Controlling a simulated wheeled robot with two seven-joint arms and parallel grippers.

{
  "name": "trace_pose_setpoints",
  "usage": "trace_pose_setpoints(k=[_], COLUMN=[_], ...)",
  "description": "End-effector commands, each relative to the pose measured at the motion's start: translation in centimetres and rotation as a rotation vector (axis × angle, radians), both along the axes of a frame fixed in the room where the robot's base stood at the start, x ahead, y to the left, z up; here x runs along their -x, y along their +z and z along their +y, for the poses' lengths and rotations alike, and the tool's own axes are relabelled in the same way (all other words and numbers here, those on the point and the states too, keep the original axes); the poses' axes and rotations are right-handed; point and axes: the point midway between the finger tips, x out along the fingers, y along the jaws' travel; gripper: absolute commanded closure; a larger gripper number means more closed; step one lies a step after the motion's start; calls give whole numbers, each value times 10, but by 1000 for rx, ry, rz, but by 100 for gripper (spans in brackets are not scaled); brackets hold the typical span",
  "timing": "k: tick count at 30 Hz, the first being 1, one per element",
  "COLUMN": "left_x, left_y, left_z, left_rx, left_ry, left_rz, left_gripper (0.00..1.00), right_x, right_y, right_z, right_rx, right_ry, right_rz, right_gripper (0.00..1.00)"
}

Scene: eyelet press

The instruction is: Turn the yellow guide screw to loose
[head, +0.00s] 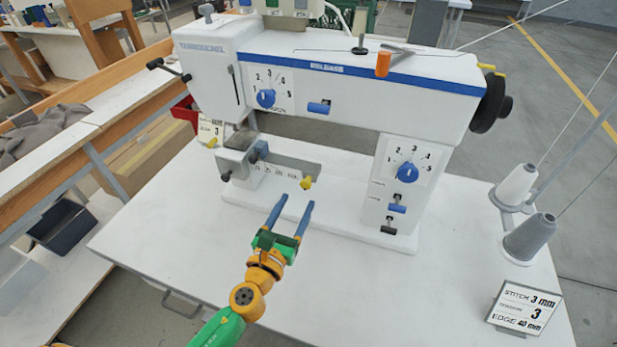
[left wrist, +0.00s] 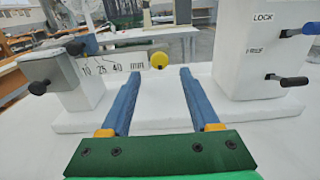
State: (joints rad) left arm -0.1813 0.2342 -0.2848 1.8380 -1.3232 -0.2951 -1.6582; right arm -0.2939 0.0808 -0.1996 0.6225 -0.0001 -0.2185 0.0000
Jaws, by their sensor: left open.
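The yellow guide screw (head: 307,182) sticks out from the front of the machine, at the right end of a scale strip (head: 285,172). In the left wrist view the screw's round yellow knob (left wrist: 159,60) shows just beyond and between my fingertips, with the strip's marks 10, 25 and 40 mm to its left. My left gripper (head: 295,204) is open, its two blue fingers pointing at the screw. It is empty, and a gap seems to remain between the fingertips and the knob. My right gripper is not in view.
The white sewing machine (head: 330,70) stands on a white table (head: 160,225). Blue and black levers (head: 397,208) stick out at its right column. A sign (head: 523,308) and thread cones (head: 530,237) stand at the right. The table's front left is clear.

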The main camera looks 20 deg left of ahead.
Motion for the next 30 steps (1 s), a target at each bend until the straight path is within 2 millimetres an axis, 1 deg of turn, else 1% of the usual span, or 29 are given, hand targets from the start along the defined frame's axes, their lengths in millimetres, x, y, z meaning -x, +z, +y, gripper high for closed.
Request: trace_pose_setpoints(k=[1, 3, 7, 11, 17, 18, 20, 21, 24, 30], left_x=[-11, -26, -48, -57, -57, -57, -57, -57, -57, -57], left_y=[4, 2, 1, 0, 0, 0, 0, 0, 0, 0], left_z=[0, -1, -1, -2, -2, -2, -2, -2, -1, -1], left_rx=[1, 2, 4, 5, 5, 5, 5, 5, 5, 10], left_ry=[2, 2, 3, 2, 2, 2, 2, 2, 2, 2], left_rz=[-3, -3, -2, 0, 0, 0, 0, 0, 0, 0], left_gripper=[38, 38, 38, 38, 38, 48, 65, 75, 100, 100], right_x=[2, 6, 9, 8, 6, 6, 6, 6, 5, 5], right_y=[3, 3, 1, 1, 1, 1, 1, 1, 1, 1], right_z=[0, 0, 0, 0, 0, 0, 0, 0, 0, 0], right_rx=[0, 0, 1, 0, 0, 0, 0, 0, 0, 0], right_ry=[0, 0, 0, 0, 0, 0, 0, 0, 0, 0], right_rz=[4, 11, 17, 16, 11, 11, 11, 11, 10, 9], right_gripper=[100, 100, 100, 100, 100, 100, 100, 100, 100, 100])
